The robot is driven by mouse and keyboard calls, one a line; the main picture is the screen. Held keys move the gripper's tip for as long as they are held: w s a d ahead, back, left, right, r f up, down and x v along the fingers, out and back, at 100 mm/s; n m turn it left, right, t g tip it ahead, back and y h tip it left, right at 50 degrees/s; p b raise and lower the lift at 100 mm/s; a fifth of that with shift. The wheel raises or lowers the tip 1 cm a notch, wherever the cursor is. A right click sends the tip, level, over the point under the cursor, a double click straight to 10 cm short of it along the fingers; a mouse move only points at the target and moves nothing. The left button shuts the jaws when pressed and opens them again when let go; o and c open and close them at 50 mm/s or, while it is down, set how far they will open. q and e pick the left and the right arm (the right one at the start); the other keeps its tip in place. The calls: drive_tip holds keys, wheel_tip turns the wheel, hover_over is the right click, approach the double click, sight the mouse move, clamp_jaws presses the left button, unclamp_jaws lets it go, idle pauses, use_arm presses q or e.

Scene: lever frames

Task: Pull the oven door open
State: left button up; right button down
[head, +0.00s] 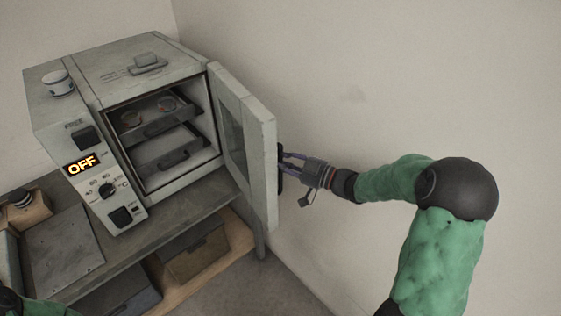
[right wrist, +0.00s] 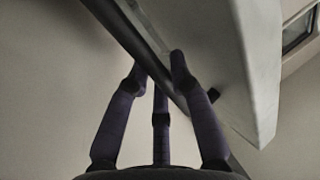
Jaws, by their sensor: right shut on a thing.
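The grey oven (head: 150,65) stands on a bench at the left of the head view. Its door (head: 262,150) is swung wide open to the right, hinged on the oven's right side, and the inside shows. My right gripper (head: 287,162) is at the door's outer face, shut on the dark door handle (head: 280,178). In the right wrist view the fingers (right wrist: 160,70) are around the dark handle bar (right wrist: 112,22), beside the pale door (right wrist: 225,60). My left gripper is out of view; only a bit of green arm shows at the lower left corner.
Racks (head: 165,150) with round items sit inside the oven. An OFF display (head: 81,164) and a dial are on its front. A white jar (head: 58,82) stands on top. Boxes (head: 195,252) lie on the shelf below. A bare wall (head: 400,80) is behind the door.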

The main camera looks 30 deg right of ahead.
drive_tip(key=shift+w+d+r, duration=0.1)
drive_tip(key=shift+w+r, duration=0.05)
drive_tip(key=shift+r, duration=0.2)
drive_tip(key=c, duration=1.1)
unclamp_jaws()
drive_tip(key=shift+w, duration=0.1)
drive_tip(key=shift+w+a+f, duration=0.1)
drive_tip(key=shift+a+f, duration=0.1)
